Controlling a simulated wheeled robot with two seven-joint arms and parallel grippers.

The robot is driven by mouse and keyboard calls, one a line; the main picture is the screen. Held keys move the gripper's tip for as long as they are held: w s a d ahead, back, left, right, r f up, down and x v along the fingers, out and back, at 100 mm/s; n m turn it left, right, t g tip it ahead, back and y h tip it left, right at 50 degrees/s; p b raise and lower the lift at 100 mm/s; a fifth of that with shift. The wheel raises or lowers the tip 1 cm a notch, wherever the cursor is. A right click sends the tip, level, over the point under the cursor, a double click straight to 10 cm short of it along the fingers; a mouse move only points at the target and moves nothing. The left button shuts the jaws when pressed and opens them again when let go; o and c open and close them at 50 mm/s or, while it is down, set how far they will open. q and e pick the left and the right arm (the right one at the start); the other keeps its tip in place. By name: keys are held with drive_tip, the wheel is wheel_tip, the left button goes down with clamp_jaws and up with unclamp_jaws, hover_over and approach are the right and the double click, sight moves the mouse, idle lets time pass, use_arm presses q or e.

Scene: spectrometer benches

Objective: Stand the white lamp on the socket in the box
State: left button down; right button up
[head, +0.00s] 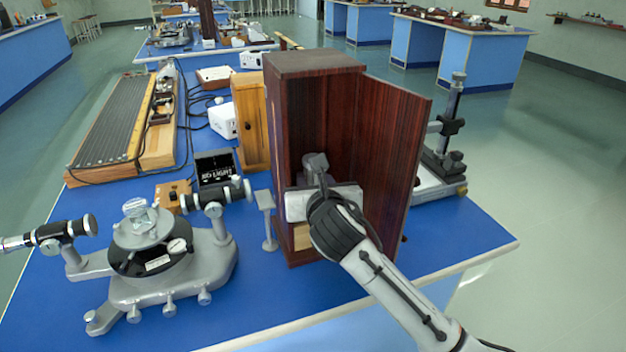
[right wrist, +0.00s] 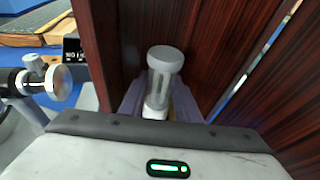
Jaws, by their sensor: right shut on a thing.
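The lamp (right wrist: 165,68) looks grey-white, with a round cap and a slotted cylinder body. Its top also shows in the head view (head: 315,162). My right gripper (right wrist: 158,102) is shut on its lower part and holds it upright inside the open front of the dark red wooden box (head: 312,65). The gripper also shows in the head view (head: 318,184), reaching in from the lower right. A pale wooden block (head: 302,238) shows low in the box, below the gripper. The socket cannot be made out, and the lamp's foot is hidden. My left gripper is out of view.
The box door (head: 393,150) stands open at the right, close to my right arm. A spectrometer (head: 165,265) stands at the left, and a small grey stand (head: 267,222) is beside the box. A light wooden case (head: 250,120) stands behind. The blue bench front is clear.

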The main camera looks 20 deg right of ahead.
drive_tip(key=o, duration=0.9)
drive_tip(key=shift+f, duration=0.1)
drive_tip(key=shift+s+r, duration=0.25)
drive_tip(key=shift+s, duration=0.1)
drive_tip(key=v, duration=1.1)
drive_tip(key=shift+s+a+p, duration=0.1)
drive_tip(key=shift+s+p, duration=0.05)
drive_tip(key=shift+p, duration=0.25)
